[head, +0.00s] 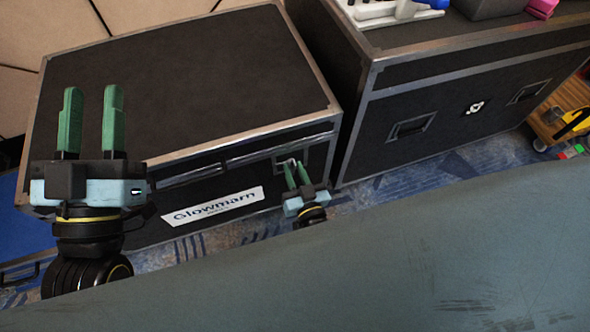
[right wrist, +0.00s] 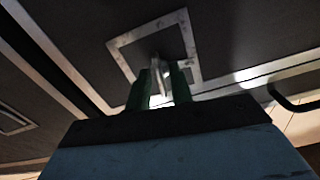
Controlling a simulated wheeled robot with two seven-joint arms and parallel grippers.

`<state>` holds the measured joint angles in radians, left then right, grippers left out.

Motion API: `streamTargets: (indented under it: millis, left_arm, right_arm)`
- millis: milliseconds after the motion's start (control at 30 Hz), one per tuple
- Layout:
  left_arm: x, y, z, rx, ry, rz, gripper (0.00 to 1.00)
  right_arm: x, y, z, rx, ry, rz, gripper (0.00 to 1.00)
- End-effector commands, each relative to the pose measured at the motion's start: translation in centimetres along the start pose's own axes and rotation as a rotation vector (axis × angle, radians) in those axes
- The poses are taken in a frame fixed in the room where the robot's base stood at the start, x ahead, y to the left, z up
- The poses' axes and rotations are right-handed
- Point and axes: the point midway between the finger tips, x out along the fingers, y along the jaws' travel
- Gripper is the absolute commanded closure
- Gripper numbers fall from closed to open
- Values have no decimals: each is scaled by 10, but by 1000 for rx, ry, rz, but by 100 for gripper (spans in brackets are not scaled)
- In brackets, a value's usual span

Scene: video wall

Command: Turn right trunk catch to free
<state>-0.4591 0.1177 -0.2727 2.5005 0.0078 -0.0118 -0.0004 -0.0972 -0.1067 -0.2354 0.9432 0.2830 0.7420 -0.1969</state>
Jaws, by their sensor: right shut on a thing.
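The black trunk (head: 190,80) with metal edges and a "Glowmarn" label (head: 212,206) stands at the left in the head view. Its right catch sits in a square metal plate (head: 284,158) on the front face. In the right wrist view the catch (right wrist: 157,66) is a thin metal wing standing out from its plate (right wrist: 123,46). My right gripper (head: 295,166) is at this catch, its green fingers on either side of the wing and shut on it; it also shows in the right wrist view (right wrist: 161,80). My left gripper (head: 92,92) is open and empty, in front of the trunk lid.
A second black case (head: 450,75) stands close at the right, with a tray of items (head: 395,12) on top. A wooden cart (head: 560,115) is at the far right. A grey surface (head: 400,265) fills the lower foreground. Blue patterned carpet (head: 365,204) lies between.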

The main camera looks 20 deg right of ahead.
Motion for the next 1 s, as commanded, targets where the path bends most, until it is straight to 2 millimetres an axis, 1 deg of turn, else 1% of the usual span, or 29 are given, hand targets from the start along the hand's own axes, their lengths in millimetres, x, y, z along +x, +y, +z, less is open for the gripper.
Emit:
streamTargets:
  millis: [100, 333, 867, 900, 933, 1000]
  left_arm:
    - [0, -1, 4, 2, -31, -2, 64]
    - [0, -2, 10, 4, -66, -4, 64]
    - [0, -2, 12, 5, -79, -5, 64]
    - [0, -2, 12, 5, -79, -5, 64]
    - [0, -2, 12, 5, -79, -5, 64]
    - [0, -2, 13, 5, -79, -6, 64]
  right_arm:
    - [0, 0, 0, -62, 0, 1, 100]
    - [0, 0, 0, -137, 0, 0, 100]
    - [0, 0, 0, -160, 0, 0, 100]
    - [0, 0, 0, -159, 0, 0, 75]
    - [0, 0, 0, -159, 0, 0, 72]
    - [0, 0, 0, -159, 0, 0, 72]
